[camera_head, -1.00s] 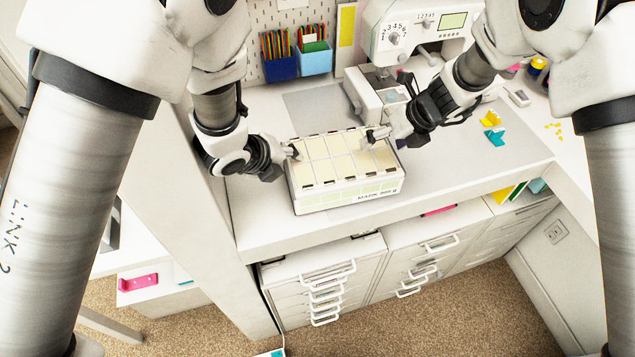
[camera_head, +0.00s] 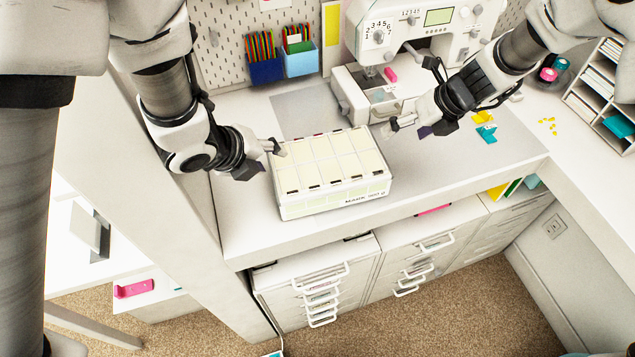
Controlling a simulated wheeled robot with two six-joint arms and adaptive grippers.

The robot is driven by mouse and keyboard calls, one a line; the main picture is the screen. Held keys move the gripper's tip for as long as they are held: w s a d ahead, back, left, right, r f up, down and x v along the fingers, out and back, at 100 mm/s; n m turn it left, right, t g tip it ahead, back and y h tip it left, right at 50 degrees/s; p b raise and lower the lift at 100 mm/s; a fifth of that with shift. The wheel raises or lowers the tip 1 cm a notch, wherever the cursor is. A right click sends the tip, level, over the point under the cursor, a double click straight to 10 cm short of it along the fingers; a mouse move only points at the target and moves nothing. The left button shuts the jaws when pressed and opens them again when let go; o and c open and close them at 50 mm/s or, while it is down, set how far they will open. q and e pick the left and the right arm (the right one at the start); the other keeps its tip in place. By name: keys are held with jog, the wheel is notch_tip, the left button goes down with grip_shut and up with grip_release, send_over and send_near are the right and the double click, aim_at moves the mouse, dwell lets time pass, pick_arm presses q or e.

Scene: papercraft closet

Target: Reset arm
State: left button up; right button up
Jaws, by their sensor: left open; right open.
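My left gripper (camera_head: 276,146) is open and empty. It is at the left back corner of a pale box with a gridded lid (camera_head: 322,162); whether it touches the box cannot be told. My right gripper (camera_head: 410,96) is open and empty, in front of the sewing machine, to the right of the box and apart from it. The box sits near the front edge of the white desk (camera_head: 240,222), with a label on its front side.
A white sewing machine (camera_head: 362,95) stands behind the box. Blue pen holders (camera_head: 265,70) are against the pegboard (camera_head: 232,45). Yellow and teal pieces (camera_head: 486,133) lie on the right of the grey mat (camera_head: 455,160). Drawers (camera_head: 310,275) are below the desk.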

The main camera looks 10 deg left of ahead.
jog(key=shift+s+d+r, duration=0.1)
jog(key=shift+d+r, duration=0.9)
jog(key=shift+r, duration=0.05)
